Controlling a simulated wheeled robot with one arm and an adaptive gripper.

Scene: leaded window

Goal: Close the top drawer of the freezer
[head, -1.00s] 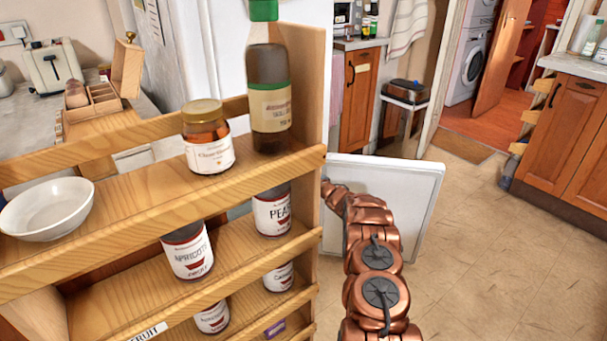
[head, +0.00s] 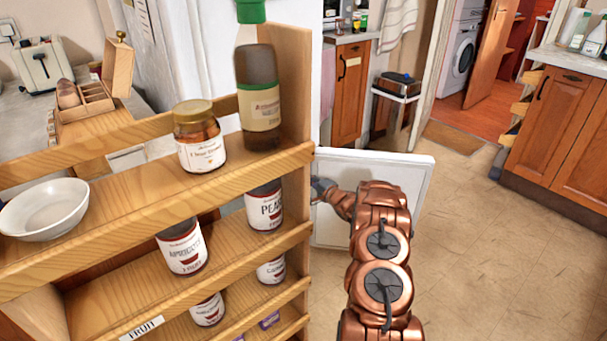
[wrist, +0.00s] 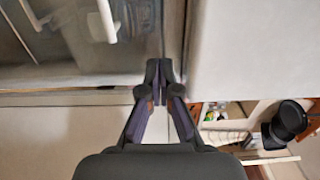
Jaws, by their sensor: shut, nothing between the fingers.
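The open freezer door is a white panel (head: 418,185) standing behind my arm in the head view. In the wrist view a smooth pale panel (wrist: 245,45), which looks like this door, fills the upper right. A greyish translucent drawer front (wrist: 70,35) with a white handle (wrist: 107,20) shows at the upper left; I cannot tell which drawer it is or how far out it stands. My gripper (wrist: 160,72) is shut and empty, its tips near the lower edge of the drawer area and beside the pale panel. The head view shows only its dark end (head: 322,188).
A wooden rack (head: 130,205) with jars, cans, a bottle (head: 260,95) and a white bowl (head: 45,210) stands close at left, hiding the freezer's inside. Tiled floor (head: 480,250) is free at right. In the wrist view a black round object (wrist: 290,118) lies lower right.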

